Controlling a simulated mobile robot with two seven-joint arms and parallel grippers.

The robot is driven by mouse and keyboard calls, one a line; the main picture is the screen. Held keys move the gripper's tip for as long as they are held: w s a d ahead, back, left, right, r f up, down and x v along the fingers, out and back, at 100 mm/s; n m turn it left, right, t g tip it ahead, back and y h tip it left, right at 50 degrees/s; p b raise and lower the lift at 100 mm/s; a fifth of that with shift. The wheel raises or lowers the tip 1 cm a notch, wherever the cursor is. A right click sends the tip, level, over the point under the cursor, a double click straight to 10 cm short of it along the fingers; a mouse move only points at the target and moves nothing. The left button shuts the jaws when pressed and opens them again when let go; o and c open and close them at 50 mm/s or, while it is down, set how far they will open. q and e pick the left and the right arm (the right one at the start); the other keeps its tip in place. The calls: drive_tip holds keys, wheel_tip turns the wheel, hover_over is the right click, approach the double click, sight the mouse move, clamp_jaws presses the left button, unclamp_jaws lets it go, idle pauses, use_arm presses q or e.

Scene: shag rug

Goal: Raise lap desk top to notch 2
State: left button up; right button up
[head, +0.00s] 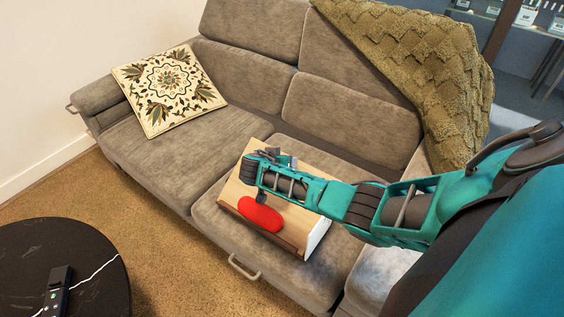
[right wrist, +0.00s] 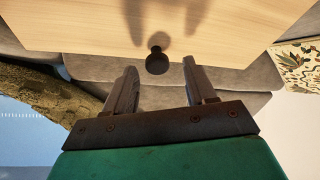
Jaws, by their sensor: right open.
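The lap desk (head: 318,164) rests on the sofa seat, with a light wood top, a dark front edge and a pale side. Its wood top fills the upper part of the right wrist view (right wrist: 60,25). A dark round knob (right wrist: 157,62) shows at the edge of the top there. My right gripper (head: 274,156) is over the far part of the desk. Its two fingers (right wrist: 158,78) are apart and empty, with the knob just ahead of the gap between them. My arm hides part of the top in the head view. My left gripper is not in view.
A red oval pad (head: 260,214) lies on the front of the desk. A patterned cushion (head: 168,90) lies on the left of the grey sofa (head: 165,145). A green throw (head: 430,70) drapes over the backrest. A round black table (head: 90,270) stands at front left.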

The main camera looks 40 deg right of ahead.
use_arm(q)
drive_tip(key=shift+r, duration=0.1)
use_arm(e)
drive_tip(key=shift+r, duration=0.1)
drive_tip(key=shift+s+a+r, duration=0.1)
drive_tip(key=shift+a+r, duration=0.15)
use_arm(q)
drive_tip(key=p, duration=0.2)
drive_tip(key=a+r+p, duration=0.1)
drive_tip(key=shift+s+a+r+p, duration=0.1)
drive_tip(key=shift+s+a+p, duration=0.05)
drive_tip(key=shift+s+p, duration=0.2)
use_arm(e)
drive_tip(key=v, duration=1.2)
drive_tip(key=shift+a, duration=0.15)
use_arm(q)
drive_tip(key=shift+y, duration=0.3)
use_arm(e)
drive_tip(key=shift+f, duration=0.15)
